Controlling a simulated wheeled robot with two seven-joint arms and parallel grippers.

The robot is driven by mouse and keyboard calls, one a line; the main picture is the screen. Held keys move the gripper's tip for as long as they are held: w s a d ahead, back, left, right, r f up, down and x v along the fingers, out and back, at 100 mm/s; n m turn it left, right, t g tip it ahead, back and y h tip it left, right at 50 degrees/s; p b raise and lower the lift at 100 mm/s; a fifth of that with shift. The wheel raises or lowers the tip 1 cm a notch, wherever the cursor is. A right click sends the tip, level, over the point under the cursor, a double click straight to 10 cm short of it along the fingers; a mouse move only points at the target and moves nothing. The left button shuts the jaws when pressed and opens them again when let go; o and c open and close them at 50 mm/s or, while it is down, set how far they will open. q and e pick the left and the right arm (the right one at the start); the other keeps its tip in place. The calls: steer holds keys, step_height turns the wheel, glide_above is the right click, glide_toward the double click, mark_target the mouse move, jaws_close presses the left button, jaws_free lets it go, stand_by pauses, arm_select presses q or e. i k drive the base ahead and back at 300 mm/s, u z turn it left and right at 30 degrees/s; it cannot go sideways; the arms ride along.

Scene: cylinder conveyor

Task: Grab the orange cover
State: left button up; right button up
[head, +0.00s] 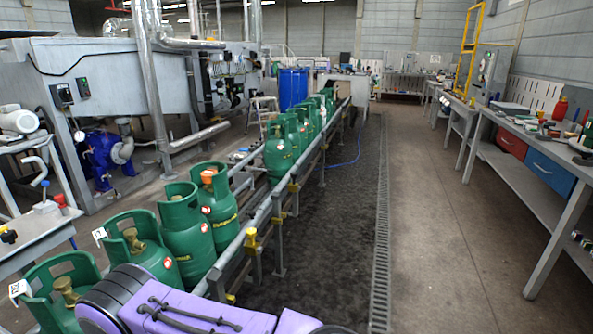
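The orange cover (208,175) sits on top of the valve of a green gas cylinder (217,208) on the conveyor, inside the cylinder's collar. It is small in the head view and partly framed by the green collar. Neighbouring cylinders show brass valves without an orange cover. Neither of my grippers is in view.
A row of green cylinders (284,150) runs along the conveyor rail (262,214) into the distance. A grey workbench (520,150) with tools stands at right. The floor (440,230) between is clear.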

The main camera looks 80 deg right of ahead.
mark_target(206, 175)
steer(key=z, duration=1.85)
steer(key=k, duration=0.25)
steer(key=z, duration=1.35)
steer(key=i, duration=2.5)
steer(key=u, duration=1.15)
steer(key=i, duration=0.75)
steer(key=u, duration=0.9)
